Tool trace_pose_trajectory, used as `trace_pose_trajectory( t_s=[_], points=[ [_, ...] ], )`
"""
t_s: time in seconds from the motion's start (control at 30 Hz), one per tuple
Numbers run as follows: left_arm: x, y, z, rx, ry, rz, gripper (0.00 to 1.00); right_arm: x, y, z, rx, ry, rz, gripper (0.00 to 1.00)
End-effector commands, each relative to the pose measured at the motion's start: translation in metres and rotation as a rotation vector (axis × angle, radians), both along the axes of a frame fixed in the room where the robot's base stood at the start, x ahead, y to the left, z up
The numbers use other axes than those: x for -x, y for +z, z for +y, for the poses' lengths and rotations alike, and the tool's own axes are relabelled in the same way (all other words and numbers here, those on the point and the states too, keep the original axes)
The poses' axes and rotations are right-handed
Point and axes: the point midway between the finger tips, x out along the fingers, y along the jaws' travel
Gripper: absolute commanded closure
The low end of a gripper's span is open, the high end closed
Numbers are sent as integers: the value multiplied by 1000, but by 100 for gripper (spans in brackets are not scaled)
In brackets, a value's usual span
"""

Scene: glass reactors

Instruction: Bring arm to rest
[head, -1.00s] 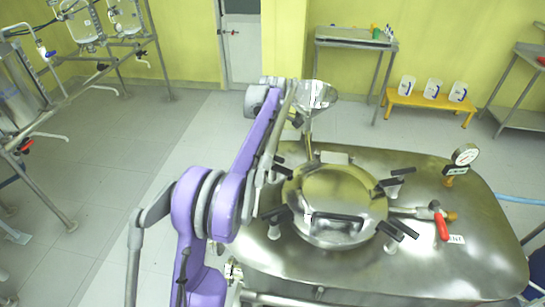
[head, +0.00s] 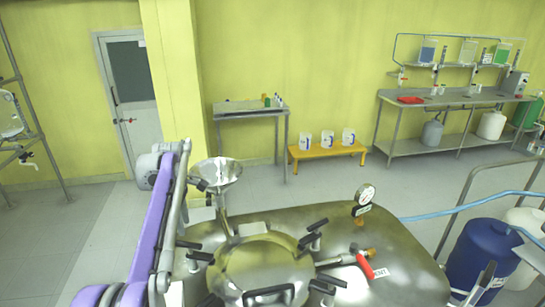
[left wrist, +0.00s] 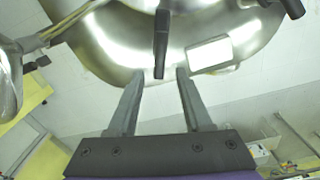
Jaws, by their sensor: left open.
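My left arm (head: 150,225) rises from the lower left in the head view, beside the steel reactor (head: 395,265). In the left wrist view my left gripper (left wrist: 160,72) is open, with two grey fingers apart and nothing held. A black clamp handle (left wrist: 161,35) shows beyond the gap between the fingertips; I cannot tell the distance. The reactor's shiny curved surface fills the top of that view. In the head view the fingers cannot be made out clearly. My right gripper is not in view.
A steel funnel (head: 222,172) stands close beside my left arm. The round lid (head: 262,268) has several black handles. A gauge (head: 365,194) and red-handled valve (head: 365,265) stand on the reactor. A blue drum (head: 485,255) is at right. Floor at left is clear.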

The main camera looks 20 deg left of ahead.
Motion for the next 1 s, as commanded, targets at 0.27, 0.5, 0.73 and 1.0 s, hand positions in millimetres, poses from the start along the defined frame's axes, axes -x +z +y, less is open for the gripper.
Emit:
trace_pose_trajectory(
  t_s=[0.27,0.5,0.73,1.0],
  points=[
    [16,9,-45,-27,-224,-48,50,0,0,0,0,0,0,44],
    [72,6,-130,-109,-711,-145,50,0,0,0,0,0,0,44],
    [148,-25,-198,-219,-1176,-231,50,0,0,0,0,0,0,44],
    [237,-87,-248,-373,-1650,-306,50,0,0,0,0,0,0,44]
  ],
)
